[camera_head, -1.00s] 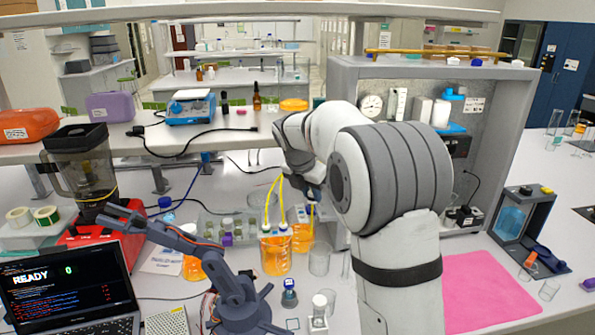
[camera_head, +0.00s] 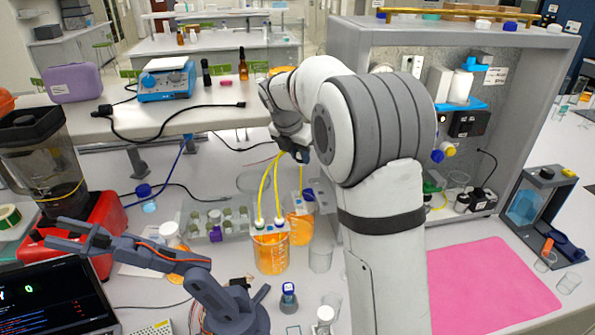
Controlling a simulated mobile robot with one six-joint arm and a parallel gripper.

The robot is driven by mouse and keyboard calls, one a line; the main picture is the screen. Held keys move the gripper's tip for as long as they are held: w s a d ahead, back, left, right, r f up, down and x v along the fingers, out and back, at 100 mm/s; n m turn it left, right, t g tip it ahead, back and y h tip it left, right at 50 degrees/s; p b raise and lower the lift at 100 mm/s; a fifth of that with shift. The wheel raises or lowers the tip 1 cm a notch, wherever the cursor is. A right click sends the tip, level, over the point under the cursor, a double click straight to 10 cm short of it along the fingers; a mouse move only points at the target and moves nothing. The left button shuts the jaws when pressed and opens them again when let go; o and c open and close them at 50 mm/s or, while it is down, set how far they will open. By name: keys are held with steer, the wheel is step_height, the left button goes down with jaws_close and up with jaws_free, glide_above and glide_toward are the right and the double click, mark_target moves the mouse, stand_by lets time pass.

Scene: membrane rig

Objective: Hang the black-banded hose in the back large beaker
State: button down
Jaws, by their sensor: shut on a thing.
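Two large beakers of orange liquid stand on the bench, the front beaker (camera_head: 271,257) and the back beaker (camera_head: 300,230) behind it to the right. Two yellow hoses (camera_head: 263,190) rise from white fittings at the front beaker's rim and arch toward my gripper (camera_head: 302,155). Another yellow length (camera_head: 301,180) hangs below the gripper, above or in the back beaker; I cannot tell which. My gripper is shut on a yellow hose above the back beaker. Its fingertips are small and partly hidden by my arm. No black band can be made out.
An empty glass (camera_head: 320,257) stands right of the beakers. A vial rack (camera_head: 215,222) is to their left, and a small dark robot arm (camera_head: 180,262) stands in front-left. A grey cabinet (camera_head: 345,95) rises behind my arm. The pink mat (camera_head: 490,285) is clear.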

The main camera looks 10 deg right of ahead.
mark_target(301, 178)
steer(key=shift+s+f+b, duration=0.3)
steer(key=shift+f+b, duration=0.05)
steer(key=shift+f, duration=0.35)
steer(key=shift+w+f+b, duration=0.1)
steer(key=shift+f+b, duration=1.1)
steer(key=shift+f, duration=1.4)
steer(key=shift+f+b, duration=4.3)
steer(key=shift+b, duration=0.05)
steer(key=shift+f, duration=0.15)
steer(key=c, duration=1.1)
jaws_free()
steer(key=shift+c, duration=0.2)
steer(key=shift+a, duration=0.1)
